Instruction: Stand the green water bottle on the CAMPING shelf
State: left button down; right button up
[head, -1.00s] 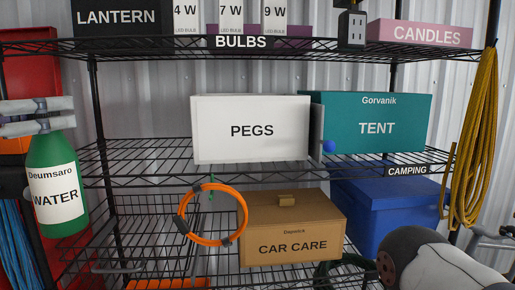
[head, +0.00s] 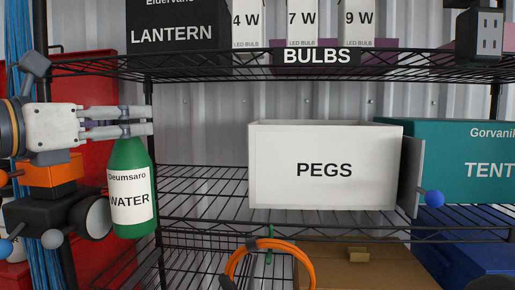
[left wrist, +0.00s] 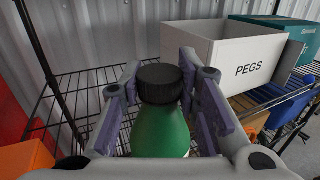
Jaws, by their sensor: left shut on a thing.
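The green water bottle (head: 130,152) hangs upright with a white "WATER" label. The bottle is in front of the shelf unit's left post, by the left end of the middle shelf. Its base shows slightly lower than that shelf's front edge. The middle wire shelf (head: 200,187) holds the PEGS box and the TENT box; its CAMPING label is out of view now. Bare wire shows left of the PEGS box. My right gripper is not in view.
The white open PEGS box (head: 325,190) stands mid-shelf, with the teal TENT box (head: 455,150) to its right. The BULBS shelf (head: 316,57) is above, holding a black LANTERN box (head: 175,30). An orange coil (head: 268,252) and a brown box (head: 345,265) are below.

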pick_arm(q)
jog(key=shift+w+d+r, duration=0.1)
jog(key=shift+w+d, duration=0.05)
jog(key=shift+w, duration=0.1)
jog(key=b+x, duration=0.1)
jog(key=x, duration=1.6)
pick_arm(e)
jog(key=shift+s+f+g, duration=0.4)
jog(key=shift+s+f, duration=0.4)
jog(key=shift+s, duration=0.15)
pick_arm(q)
jog(key=shift+w+f, duration=0.1)
jog(key=shift+f, duration=0.25)
jog(key=c, duration=1.2)
grip_release()
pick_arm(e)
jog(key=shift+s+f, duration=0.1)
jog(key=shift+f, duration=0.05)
